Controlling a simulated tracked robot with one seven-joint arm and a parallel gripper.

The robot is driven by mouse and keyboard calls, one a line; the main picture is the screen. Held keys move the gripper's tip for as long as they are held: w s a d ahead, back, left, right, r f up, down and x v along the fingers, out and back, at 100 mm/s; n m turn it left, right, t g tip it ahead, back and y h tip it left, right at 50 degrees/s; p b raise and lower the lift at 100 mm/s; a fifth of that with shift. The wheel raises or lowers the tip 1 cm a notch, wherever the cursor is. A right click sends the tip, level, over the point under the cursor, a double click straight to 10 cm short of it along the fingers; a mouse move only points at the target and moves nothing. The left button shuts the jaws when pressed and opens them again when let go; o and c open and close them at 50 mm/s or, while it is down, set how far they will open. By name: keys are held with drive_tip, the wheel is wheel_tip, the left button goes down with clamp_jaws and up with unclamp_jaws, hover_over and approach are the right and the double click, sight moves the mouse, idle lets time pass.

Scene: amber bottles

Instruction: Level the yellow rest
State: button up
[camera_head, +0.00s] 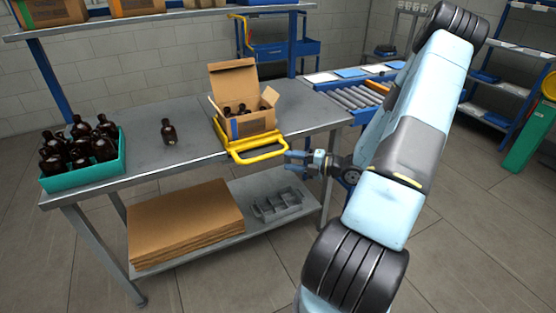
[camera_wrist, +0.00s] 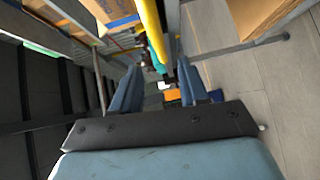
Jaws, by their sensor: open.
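The yellow rest (camera_head: 259,156) is a looped yellow bar at the front edge of the metal table, beneath and in front of an open carton (camera_head: 246,122). Its loop sticks out past the edge and appears to slope down outward. My gripper (camera_head: 291,161) is open, with blue fingers, just right of the rest's outer end and apart from it in the head view. In the wrist view the yellow bar (camera_wrist: 151,22) runs down from the top centre toward the space between the fingers (camera_wrist: 158,88). Whether it lies between them I cannot tell.
Amber bottles stand in the open carton. One amber bottle (camera_head: 169,132) stands alone on the table (camera_head: 190,155), and several fill a teal crate (camera_head: 85,177) at the left. Flat cardboard (camera_head: 185,222) and a grey divider (camera_head: 277,205) lie on the lower shelf. A roller conveyor (camera_head: 350,95) is behind.

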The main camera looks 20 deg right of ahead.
drive_tip(key=shift+v, duration=1.8)
drive_tip(key=s+a+r+n+g+h, duration=0.2)
drive_tip(key=s+a+r+n+g, duration=0.2)
drive_tip(key=a+r+n+g, duration=0.55)
drive_tip(key=s+a+r+n+g+h, duration=0.2)
drive_tip(key=s+a+r+n, duration=0.3)
drive_tip(key=n, duration=1)
drive_tip(key=s+r+n+t+h, duration=0.2)
drive_tip(key=s+r+n+h, duration=0.2)
drive_tip(key=r+n, duration=0.5)
drive_tip(key=s+a+r+n+t+h, duration=0.1)
drive_tip(key=s+r+n+t+h, duration=0.2)
drive_tip(key=s+r+n, duration=0.5)
drive_tip(key=r+n+h, duration=0.1)
drive_tip(key=n, duration=0.3)
drive_tip(key=shift+h, duration=0.3)
